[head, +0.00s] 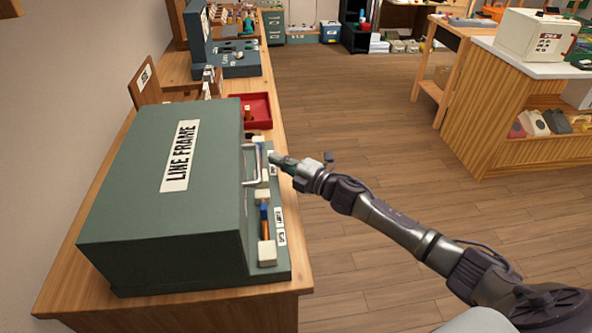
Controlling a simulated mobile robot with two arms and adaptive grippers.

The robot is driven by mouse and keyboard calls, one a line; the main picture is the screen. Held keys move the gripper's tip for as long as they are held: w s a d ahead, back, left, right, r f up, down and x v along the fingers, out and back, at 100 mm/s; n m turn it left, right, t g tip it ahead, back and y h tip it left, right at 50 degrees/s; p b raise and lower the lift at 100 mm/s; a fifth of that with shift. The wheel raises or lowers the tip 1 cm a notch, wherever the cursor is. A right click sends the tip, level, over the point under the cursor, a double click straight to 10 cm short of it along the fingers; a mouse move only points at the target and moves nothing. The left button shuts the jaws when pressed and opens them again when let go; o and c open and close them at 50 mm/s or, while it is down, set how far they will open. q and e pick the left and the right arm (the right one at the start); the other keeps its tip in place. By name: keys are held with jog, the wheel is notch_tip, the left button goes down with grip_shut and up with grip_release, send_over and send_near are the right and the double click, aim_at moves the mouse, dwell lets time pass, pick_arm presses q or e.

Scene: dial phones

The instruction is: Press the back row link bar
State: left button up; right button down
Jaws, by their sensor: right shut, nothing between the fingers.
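A large green-grey box labelled "LINE FRAME" (170,190) stands on the wooden bench. A low ledge (272,262) runs along its right side. On the ledge, a bar with blue and orange parts and a white block (266,254) lies at the near end. Another bar with white ends (263,178) lies farther along, partly hidden by a silver handle (250,180). Which one is the back row link bar I cannot tell, as the small labels are unreadable. My right gripper (274,158) is shut and empty at the ledge's far part, beside the farther bar; contact is unclear. My left gripper is out of view.
A red tray (262,103) sits on the bench behind the box. Farther back stands a grey-green unit (238,70). The wooden floor (370,110) right of the bench is open, up to a counter (500,120) at right.

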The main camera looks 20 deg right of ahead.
jog(key=v, duration=0.8)
jog(key=shift+d+r, duration=0.1)
jog(key=s+d+f+m+g+h, duration=0.1)
jog(key=s+d+f+m+h, duration=0.2)
jog(key=f, duration=0.6)
jog(key=d+f+m+g+h, duration=0.1)
jog(key=d+f+m+h, duration=0.15)
jog(key=f+m, duration=0.45)
jog(key=s+d+f+m+g+h, duration=0.1)
jog(key=s+f+m+g, duration=0.1)
jog(key=s+f, duration=0.5)
jog(key=s+f+m+g+h, duration=0.15)
jog(key=s+f, duration=0.25)
jog(key=f, duration=0.8)
jog(key=s+a+f+m+g+h+p, duration=0.15)
jog(key=s+f+m+g, duration=0.25)
jog(key=s+f, duration=0.9)
jog(key=s+a+f+m+g, duration=0.2)
jog(key=s+a+f, duration=0.1)
jog(key=s, duration=0.9)
jog(key=s+a+f+m+g, duration=0.2)
jog(key=s+a, duration=0.3)
jog(key=s, duration=0.7)
jog(key=shift+s+a+f+g+y, duration=0.25)
jog(key=shift+s+f+g+y, duration=0.1)
jog(key=shift+g, duration=0.3)
